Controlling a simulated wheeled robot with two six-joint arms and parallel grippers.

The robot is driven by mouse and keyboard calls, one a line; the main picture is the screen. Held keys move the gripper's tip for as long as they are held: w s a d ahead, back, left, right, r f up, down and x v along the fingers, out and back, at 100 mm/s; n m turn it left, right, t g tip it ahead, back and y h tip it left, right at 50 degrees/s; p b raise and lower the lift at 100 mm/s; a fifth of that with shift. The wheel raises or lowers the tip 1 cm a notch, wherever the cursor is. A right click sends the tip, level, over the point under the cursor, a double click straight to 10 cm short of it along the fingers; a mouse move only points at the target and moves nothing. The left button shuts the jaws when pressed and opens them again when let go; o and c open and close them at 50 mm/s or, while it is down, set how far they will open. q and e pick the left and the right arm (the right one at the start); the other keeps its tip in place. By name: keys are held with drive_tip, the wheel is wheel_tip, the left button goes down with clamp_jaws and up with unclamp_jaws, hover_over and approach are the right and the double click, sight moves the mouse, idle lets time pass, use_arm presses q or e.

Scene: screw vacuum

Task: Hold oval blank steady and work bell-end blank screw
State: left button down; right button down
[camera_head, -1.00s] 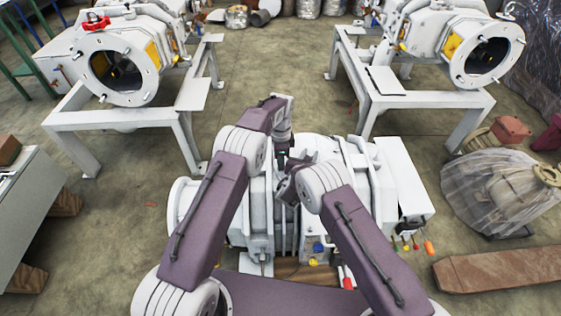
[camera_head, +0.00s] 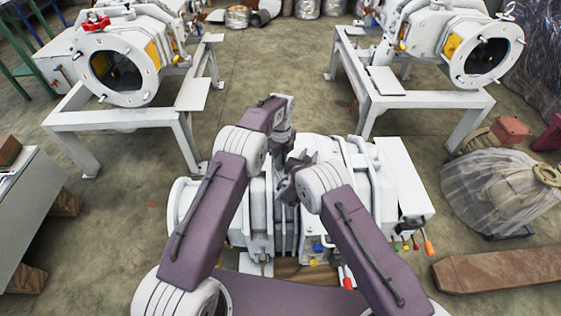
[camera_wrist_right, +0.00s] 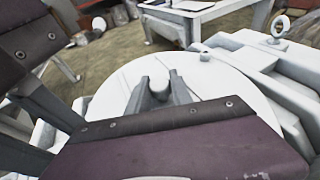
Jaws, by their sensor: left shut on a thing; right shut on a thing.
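The white vacuum machine (camera_head: 375,185) lies below my two arms in the head view. My left gripper (camera_head: 285,152) points down at its middle and is shut on a part that its own wrist hides. My right gripper (camera_head: 301,160) is close beside it, to the right. In the right wrist view, the right gripper's fingers (camera_wrist_right: 160,95) are closed around a small white rounded peg (camera_wrist_right: 159,74). The peg stands on a broad round white plate (camera_wrist_right: 215,90). I cannot tell which part is the oval blank or the bell-end blank. The screw cannot be made out.
Two white stands with similar machines (camera_head: 120,68) and (camera_head: 485,55) are at the back left and back right. A wrapped bundle (camera_head: 500,190) and a brown beam (camera_head: 500,268) lie at right. A grey cabinet (camera_head: 25,210) is at left. Open floor lies between the stands.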

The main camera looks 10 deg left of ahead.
use_arm(q)
drive_tip(key=shift+d+r+m, duration=0.1)
drive_tip(key=shift+m, duration=0.3)
use_arm(e)
drive_tip(key=shift+s+f, duration=0.1)
drive_tip(key=shift+f, duration=0.15)
use_arm(q)
drive_tip(key=c, duration=1.3)
unclamp_jaws()
drive_tip(key=shift+c, duration=0.2)
wheel_tip(320, 180, up, 12)
use_arm(e)
drive_tip(key=shift+r, duration=0.15)
drive_tip(key=c, duration=1.1)
unclamp_jaws()
drive_tip(key=shift+o, duration=0.2)
